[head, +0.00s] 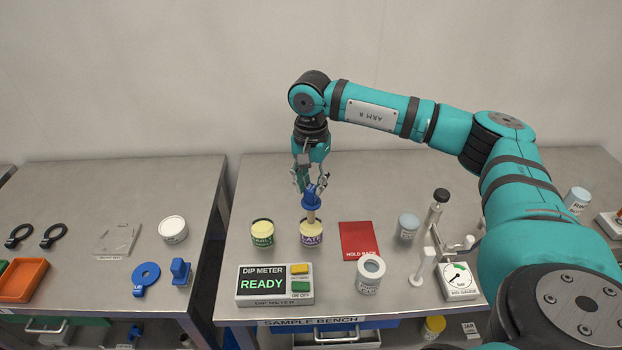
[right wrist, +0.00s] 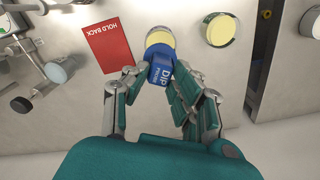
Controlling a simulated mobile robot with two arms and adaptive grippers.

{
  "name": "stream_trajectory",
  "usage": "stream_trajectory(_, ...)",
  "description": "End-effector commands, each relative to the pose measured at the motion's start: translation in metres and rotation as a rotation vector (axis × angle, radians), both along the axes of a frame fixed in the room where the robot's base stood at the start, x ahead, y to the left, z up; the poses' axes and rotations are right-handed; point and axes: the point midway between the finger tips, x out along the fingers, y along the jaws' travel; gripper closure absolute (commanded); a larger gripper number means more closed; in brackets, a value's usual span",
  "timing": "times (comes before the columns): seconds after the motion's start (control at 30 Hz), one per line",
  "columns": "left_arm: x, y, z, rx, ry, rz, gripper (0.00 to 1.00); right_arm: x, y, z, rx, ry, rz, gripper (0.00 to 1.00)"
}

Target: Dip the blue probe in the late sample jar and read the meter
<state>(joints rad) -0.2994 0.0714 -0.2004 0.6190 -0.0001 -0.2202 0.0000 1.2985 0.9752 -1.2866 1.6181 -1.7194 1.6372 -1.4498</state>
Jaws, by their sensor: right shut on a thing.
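My right gripper (head: 309,187) is shut on the blue probe (head: 312,197), whose handle reads "Dip" in the right wrist view (right wrist: 160,74). The probe is upright over the late sample jar (head: 311,239), which has a purple label and cream contents. Its pale shaft comes down to the jar's mouth; I cannot tell how far the tip is inside. The early jar (head: 262,240), with a green label, stands just left. The dip meter (head: 275,300) in front shows "READY", with a yellow and a green button at its right. My left gripper is out of view.
A red "HOLD BACK" card (head: 359,241) lies right of the late jar. A white jar (head: 369,280), a blue-lidded jar (head: 408,227), a stand (head: 435,220) and a dial gauge (head: 459,282) are further right. A separate left table (head: 75,190) holds rings and an orange tray.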

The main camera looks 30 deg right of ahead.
Motion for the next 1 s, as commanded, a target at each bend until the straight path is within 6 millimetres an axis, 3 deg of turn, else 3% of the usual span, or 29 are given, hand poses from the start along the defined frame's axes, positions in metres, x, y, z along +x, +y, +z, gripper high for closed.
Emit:
stream_trajectory(0.6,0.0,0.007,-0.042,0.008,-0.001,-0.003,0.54,0.001,0.001,-0.052,0.001,0.0,0.001,1.0)
stream_trajectory(1.0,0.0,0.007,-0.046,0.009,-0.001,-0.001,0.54,0.001,0.001,-0.058,0.0,-0.001,0.001,1.0)
